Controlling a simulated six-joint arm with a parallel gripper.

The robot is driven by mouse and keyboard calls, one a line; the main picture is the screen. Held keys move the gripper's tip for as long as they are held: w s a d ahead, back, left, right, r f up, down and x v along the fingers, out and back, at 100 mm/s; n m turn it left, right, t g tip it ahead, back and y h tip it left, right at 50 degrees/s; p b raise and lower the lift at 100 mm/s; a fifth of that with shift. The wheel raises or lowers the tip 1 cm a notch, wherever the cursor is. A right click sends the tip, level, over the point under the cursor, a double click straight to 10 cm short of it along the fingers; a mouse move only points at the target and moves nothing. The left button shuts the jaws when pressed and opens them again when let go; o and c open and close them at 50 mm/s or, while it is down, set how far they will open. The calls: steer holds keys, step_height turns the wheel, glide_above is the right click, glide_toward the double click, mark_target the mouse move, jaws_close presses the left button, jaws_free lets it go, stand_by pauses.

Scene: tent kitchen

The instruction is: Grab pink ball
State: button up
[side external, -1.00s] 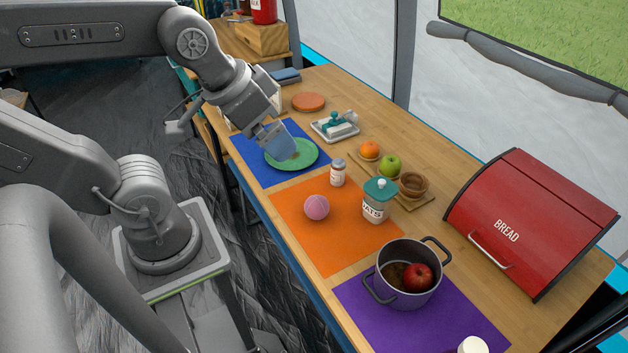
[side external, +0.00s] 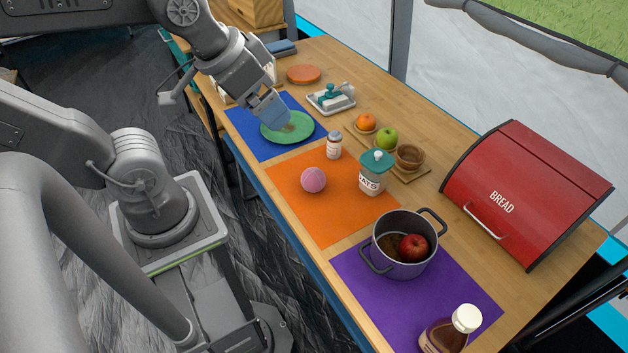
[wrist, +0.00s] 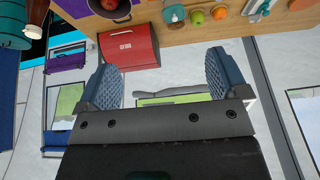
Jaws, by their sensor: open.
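The pink ball (side external: 313,180) rests on the orange mat (side external: 303,215), toward its edge nearest my base, in the side external view. My gripper (side external: 271,112) is up and to the left of the ball, above the blue mat (side external: 248,132) and partly in front of the green plate (side external: 300,134). It is apart from the ball. In the wrist view my gripper (wrist: 165,80) shows its two blue fingers spread wide with nothing between them. The ball is not seen in the wrist view.
A white bottle (side external: 334,146) and an oats jar (side external: 374,172) stand close to the ball. A pot (side external: 390,268) with a red apple (side external: 413,247) sits on the purple mat (side external: 350,285). A red bread box (side external: 520,190) stands at the right.

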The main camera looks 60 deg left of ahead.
steer(key=shift+c, duration=0.7)
steer(key=m+g+y, duration=0.5)
steer(key=m+g, duration=0.1)
steer(key=m, duration=0.5)
glide_above(315, 175)
steer(key=d, duration=0.5)
step_height(315, 175, down, 24)
steer(key=x, duration=0.8)
steer(key=shift+w, duration=0.3)
steer(key=shift+a+x, duration=0.1)
steer(key=shift+x, duration=1.35)
steer(key=shift+a+x, duration=0.15)
steer(key=shift+x, duration=1.3)
steer(key=shift+s+r, duration=0.1)
steer(key=shift+s, duration=0.05)
